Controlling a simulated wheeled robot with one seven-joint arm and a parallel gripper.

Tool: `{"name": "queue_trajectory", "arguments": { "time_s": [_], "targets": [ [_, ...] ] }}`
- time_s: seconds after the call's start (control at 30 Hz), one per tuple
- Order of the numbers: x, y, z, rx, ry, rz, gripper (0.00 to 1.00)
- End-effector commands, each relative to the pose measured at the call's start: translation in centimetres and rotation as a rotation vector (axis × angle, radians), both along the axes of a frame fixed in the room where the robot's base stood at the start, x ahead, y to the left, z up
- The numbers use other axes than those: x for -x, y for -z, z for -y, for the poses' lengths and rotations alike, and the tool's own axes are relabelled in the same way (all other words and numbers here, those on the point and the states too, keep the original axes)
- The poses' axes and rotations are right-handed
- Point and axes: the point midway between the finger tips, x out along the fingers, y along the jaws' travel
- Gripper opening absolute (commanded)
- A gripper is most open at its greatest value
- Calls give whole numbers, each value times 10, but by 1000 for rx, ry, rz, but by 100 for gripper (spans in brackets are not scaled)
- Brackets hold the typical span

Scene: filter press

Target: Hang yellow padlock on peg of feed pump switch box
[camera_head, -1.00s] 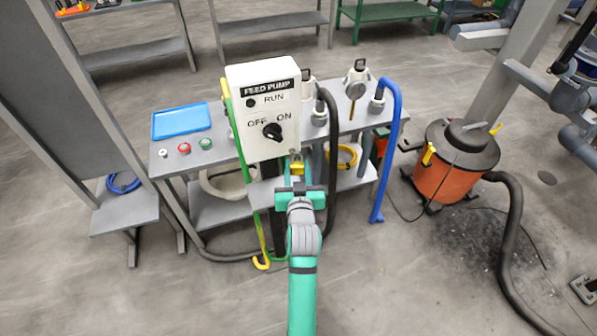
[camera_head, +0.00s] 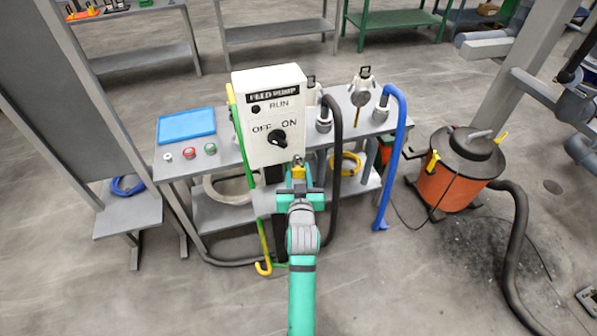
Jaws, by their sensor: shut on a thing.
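The white feed pump switch box (camera_head: 270,118) stands upright in the middle of the view, with a RUN lamp and a black OFF/ON knob on its front. The yellow padlock (camera_head: 298,172) is just below the box's lower right edge. My gripper (camera_head: 298,182) is shut on it, with the green-and-dark jaws below the padlock. The padlock's shackle is too small to make out clearly. I cannot tell a peg on the box, nor whether the padlock touches the box.
A grey bench (camera_head: 228,158) behind the box holds a blue tray (camera_head: 187,125), small buttons and hose fittings. A yellow-green hooked rod (camera_head: 243,150) hangs left of the box. Black and blue hoses (camera_head: 391,150) hang at right. An orange vacuum (camera_head: 449,185) stands on the right floor.

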Motion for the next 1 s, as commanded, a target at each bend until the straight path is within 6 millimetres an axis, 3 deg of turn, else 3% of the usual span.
{"name": "queue_trajectory", "arguments": {
  "time_s": [0.37,0.4,0.47,0.8,1.0],
  "targets": [
    [0,0,0,0,0,1,15],
    [0,0,0,0,0,1,40],
    [0,0,0,0,0,1,54],
    [2,0,2,0,2,-1,54],
    [25,-3,3,0,2,0,54]
  ]
}}
